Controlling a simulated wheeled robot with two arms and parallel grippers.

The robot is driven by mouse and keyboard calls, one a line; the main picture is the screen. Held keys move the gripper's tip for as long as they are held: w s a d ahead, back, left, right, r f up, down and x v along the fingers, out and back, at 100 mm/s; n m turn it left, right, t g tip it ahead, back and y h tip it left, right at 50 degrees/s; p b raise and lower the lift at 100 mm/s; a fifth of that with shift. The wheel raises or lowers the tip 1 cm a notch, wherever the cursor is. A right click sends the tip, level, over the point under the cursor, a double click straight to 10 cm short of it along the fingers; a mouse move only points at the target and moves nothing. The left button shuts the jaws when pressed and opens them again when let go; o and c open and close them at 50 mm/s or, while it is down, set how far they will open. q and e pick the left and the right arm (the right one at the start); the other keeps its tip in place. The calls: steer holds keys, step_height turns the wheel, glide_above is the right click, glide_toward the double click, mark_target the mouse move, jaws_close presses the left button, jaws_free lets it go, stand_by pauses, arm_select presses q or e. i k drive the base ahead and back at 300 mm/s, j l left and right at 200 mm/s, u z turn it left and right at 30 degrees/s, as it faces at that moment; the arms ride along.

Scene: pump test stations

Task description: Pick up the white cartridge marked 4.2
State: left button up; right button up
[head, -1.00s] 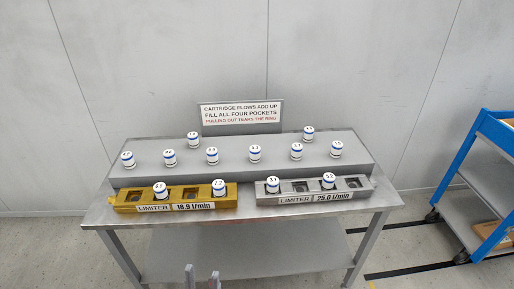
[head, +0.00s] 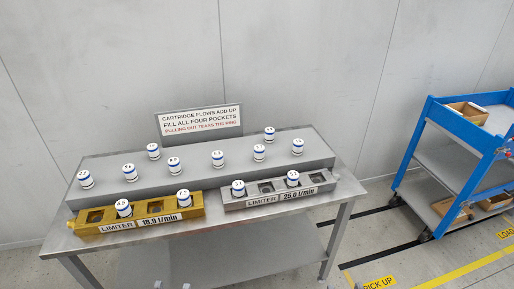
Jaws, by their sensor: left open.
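Several white cartridges with blue bands stand upright on the raised grey shelf (head: 200,174). Their marks are too small to read surely, so I cannot tell which is 4.2. They include a far-left cartridge (head: 85,179), a back one (head: 153,151), a middle one (head: 218,158) and a far-right one (head: 297,147). Two more cartridges (head: 123,208) sit in the yellow limiter block (head: 82,228), and two (head: 238,188) in the grey limiter block (head: 328,185). Only the fingertips of my left gripper (head: 172,286) show at the bottom edge, apart and empty, far from the cartridges. My right gripper is out of view.
The blocks stand on a metal table (head: 348,190), each with two empty pockets. A sign (head: 200,118) behind the shelf says to fill all four pockets and that pulling out tears the ring. A blue cart (head: 465,118) with wooden boxes stands right, beyond open floor.

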mark_target(85, 177)
steer(key=u, duration=1.3)
